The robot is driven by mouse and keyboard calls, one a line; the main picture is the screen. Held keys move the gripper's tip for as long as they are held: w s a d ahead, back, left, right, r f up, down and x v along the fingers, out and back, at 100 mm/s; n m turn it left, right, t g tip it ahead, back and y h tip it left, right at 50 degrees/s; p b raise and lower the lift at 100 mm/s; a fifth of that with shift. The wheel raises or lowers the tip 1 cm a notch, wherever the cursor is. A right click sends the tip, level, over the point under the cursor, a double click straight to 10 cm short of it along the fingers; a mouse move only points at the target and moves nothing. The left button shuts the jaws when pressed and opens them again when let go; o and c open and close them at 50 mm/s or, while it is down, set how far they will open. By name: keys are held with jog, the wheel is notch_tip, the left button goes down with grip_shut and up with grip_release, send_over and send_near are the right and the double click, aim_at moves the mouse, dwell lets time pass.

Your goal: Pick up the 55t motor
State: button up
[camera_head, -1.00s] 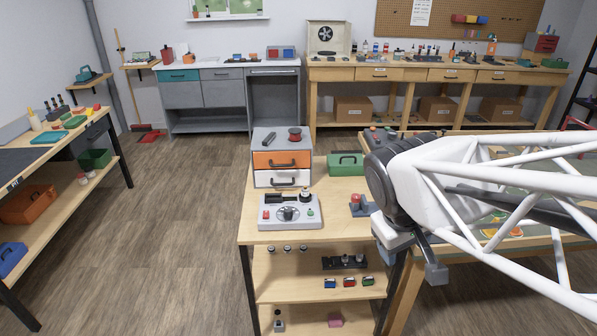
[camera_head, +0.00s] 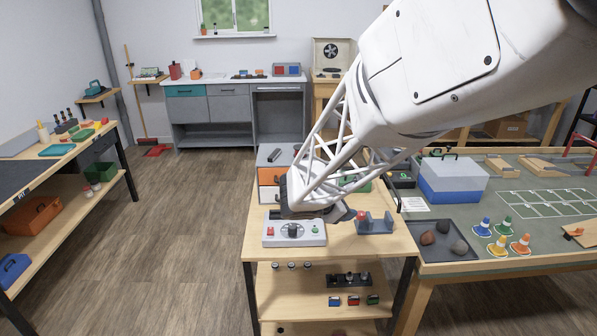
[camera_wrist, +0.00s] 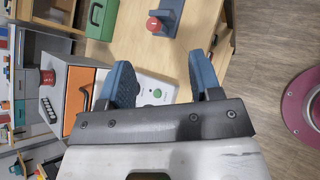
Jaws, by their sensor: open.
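I cannot single out the 55t motor in either view. Several small cylinders (camera_head: 291,265) stand on the middle shelf of the wooden stand, too small to identify. A grey-white control panel (camera_head: 283,241) with a red and a green button lies on the stand's top. My gripper (camera_wrist: 160,60) is open, and its two blue fingers are apart with nothing held between them. It is above the stand's top, over the panel. The panel also shows in the wrist view (camera_wrist: 154,88), partly hidden by the fingers. In the head view my arm hides the panel's back part.
A blue holder with a red knob (camera_head: 375,226) stands right of the panel. A drawer box with an orange drawer (camera_wrist: 83,92) and a green case (camera_wrist: 101,20) stand behind. The right table (camera_head: 480,268) carries a blue-and-white box (camera_head: 452,183), small cones and rocks. Floor to the left is clear.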

jog(key=w+a+f+n+t, duration=0.1)
jog(key=w+a+f+n, duration=0.1)
jog(key=w+a+n, duration=0.1)
jog(key=w+a+f+n+t+y, duration=0.1)
jog(key=w+a+f+n, duration=0.2)
jog(key=a, duration=0.1)
jog(key=w+a+f+n+t+y, duration=0.1)
jog(key=w+a+f+n+t, duration=0.1)
jog(key=w+a+f+n, duration=0.1)
jog(key=shift+w+a+f, duration=0.1)
jog(key=shift+w+a, duration=0.35)
jog(key=shift+a, duration=0.4)
jog(key=shift+x, duration=1.35)
jog(key=shift+x, duration=2.6)
jog(key=shift+c, duration=0.3)
jog(key=c, duration=1)
